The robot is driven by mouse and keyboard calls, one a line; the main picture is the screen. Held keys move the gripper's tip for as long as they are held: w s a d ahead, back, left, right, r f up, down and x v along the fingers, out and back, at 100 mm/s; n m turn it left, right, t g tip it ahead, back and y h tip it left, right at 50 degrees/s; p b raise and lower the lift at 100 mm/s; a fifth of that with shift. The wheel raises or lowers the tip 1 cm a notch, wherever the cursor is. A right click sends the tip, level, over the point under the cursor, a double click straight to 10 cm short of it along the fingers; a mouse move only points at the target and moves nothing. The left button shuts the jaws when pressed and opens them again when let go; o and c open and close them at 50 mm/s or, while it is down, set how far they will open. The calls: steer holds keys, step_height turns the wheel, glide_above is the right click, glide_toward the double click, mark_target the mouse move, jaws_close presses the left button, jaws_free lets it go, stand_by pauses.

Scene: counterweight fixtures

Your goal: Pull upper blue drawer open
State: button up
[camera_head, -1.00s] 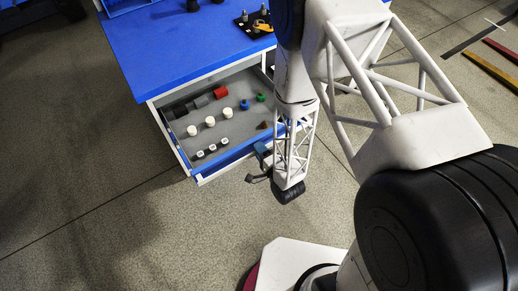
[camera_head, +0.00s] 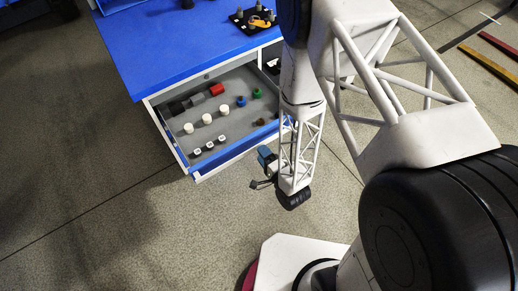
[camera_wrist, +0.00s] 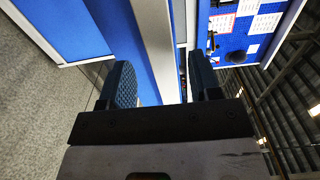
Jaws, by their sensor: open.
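The upper blue drawer (camera_head: 193,166) stands pulled out from the cabinet in the head view, with its grey inside showing. Its blue front has a pale edge strip. In the wrist view, a blue panel with a pale edge strip (camera_wrist: 153,45) lies just beyond the fingers. My gripper (camera_wrist: 162,85) is open, its two dark, bluish fingers spread apart with nothing held between them. In the head view my gripper is small and partly hidden by my arm, just in front of the drawer front's right part. I cannot tell whether a finger touches it.
The drawer holds white cylinders (camera_head: 207,119), a red block (camera_head: 217,90), dark blocks and small blue and green pieces. The blue cabinet top (camera_head: 185,45) carries a black plate with several parts (camera_head: 254,20). The floor left of and before the drawer is clear.

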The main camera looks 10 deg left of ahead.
steer(key=shift+v, duration=1.75)
steer(key=w+d+r+n+g+h, duration=0.1)
steer(key=w+d+r+n+h, duration=0.2)
steer(key=w+r, duration=0.45)
steer(key=w+d+r+n+g+h, duration=0.1)
steer(key=w+d+r+h, duration=0.25)
steer(key=w+r, duration=0.4)
steer(key=d+r+n+g+h, duration=0.1)
steer(key=d+r+h, duration=0.35)
steer(key=r, duration=0.55)
steer(key=s+d+r+n+g+h, duration=0.1)
steer(key=s+d+r+g, duration=0.1)
steer(key=s+d+r, duration=0.3)
steer(key=s+d+r+n+g, duration=0.1)
steer(key=s+d+r, duration=0.25)
steer(key=r, duration=0.45)
steer(key=s+d+r+n+g, duration=0.1)
steer(key=s+d+r+g, duration=0.1)
steer(key=s+r, duration=0.3)
steer(key=s+d+r+g+h, duration=0.1)
steer(key=s+r, duration=0.5)
steer(key=s, duration=0.6)
steer(key=shift+d+n+g, duration=0.4)
steer(key=shift+d+g, duration=0.2)
steer(key=shift+d, duration=0.25)
